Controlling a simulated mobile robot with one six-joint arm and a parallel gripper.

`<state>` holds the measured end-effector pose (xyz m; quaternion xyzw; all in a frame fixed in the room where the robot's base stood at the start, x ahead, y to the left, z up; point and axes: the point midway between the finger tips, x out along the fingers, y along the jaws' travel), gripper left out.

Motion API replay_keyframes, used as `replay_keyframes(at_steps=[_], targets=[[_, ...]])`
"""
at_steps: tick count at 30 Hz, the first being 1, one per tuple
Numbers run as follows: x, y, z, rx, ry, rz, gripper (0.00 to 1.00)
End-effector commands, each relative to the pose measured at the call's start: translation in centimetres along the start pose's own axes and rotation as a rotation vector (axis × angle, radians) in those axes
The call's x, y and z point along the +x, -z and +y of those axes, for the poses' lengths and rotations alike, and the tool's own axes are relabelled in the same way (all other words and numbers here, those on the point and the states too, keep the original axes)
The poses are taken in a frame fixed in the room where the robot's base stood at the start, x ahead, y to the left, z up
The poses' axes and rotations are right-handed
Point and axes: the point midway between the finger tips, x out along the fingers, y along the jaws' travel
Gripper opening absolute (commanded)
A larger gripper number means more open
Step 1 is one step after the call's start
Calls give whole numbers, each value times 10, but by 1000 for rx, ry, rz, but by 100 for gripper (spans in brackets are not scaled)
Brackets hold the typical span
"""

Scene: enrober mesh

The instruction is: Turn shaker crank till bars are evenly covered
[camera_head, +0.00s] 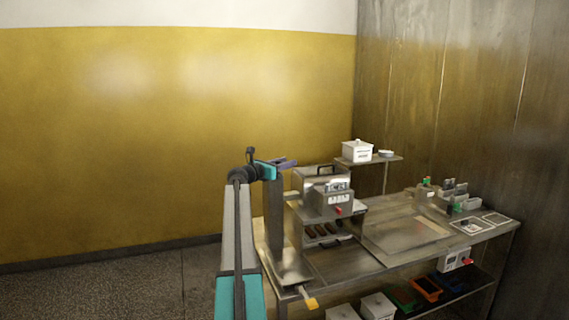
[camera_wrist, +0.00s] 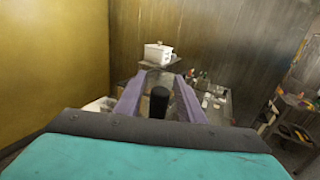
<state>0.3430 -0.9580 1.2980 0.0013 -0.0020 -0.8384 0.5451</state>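My gripper (camera_head: 285,163) is up at the left of the steel machine (camera_head: 322,185), about level with its top. In the wrist view its two purple fingers (camera_wrist: 163,80) stand apart. A black upright cylinder (camera_wrist: 158,102) shows between them, with gaps at its sides; I cannot tell if it is the crank's grip. Several dark brown bars (camera_head: 320,230) lie in the machine's opening under its front housing. Their covering is too small to judge. A red knob (camera_head: 338,211) is on the machine's front. The crank is not clearly visible in the head view.
The steel table (camera_head: 400,255) runs right from the machine. A white box (camera_head: 357,151) stands on a raised shelf behind. Small containers (camera_head: 450,195) stand at the right end. Coloured bins (camera_head: 425,288) sit below. A yellow-handled tool (camera_head: 311,303) juts over the front edge. Floor at left is clear.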

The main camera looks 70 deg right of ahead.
Motion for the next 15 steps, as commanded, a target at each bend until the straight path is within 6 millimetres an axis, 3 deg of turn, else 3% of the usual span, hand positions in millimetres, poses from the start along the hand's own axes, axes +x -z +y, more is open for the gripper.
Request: replay_keyframes(at_steps=[7,13,15], targets=[[0,0,0,0,0,0,36],[0,0,0,0,0,0,4],[0,0,0,0,1,0,0]])
